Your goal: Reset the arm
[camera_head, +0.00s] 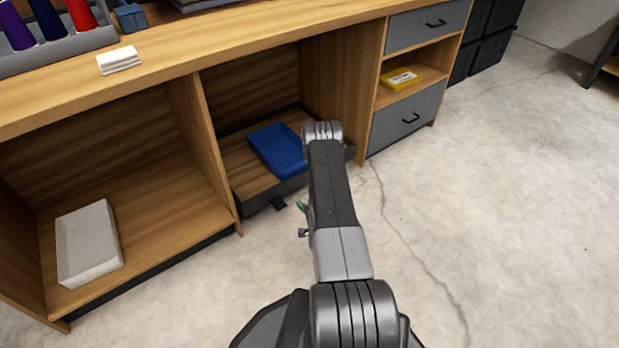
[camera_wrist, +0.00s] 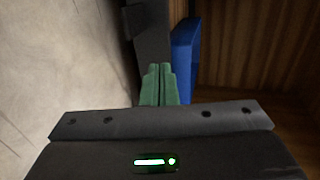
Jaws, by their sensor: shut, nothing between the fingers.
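My arm reaches forward over the floor in the head view, toward the open middle bay of the wooden workbench. My gripper (camera_head: 302,207) shows only in part there, as green and grey bits left of the arm. In the wrist view the two green fingers of my gripper (camera_wrist: 159,84) are together, with nothing between them. They are close to the dark edge of the pulled-out drawer (camera_head: 262,199). A blue tray (camera_head: 278,149) lies in that drawer; its side also shows in the wrist view (camera_wrist: 184,58), just right of the fingers. I cannot tell whether they touch anything.
A white tray (camera_head: 88,244) lies in the left bay. A yellow box (camera_head: 401,79) is on the right shelf between two grey drawers. The concrete floor (camera_head: 500,220) at right is clear.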

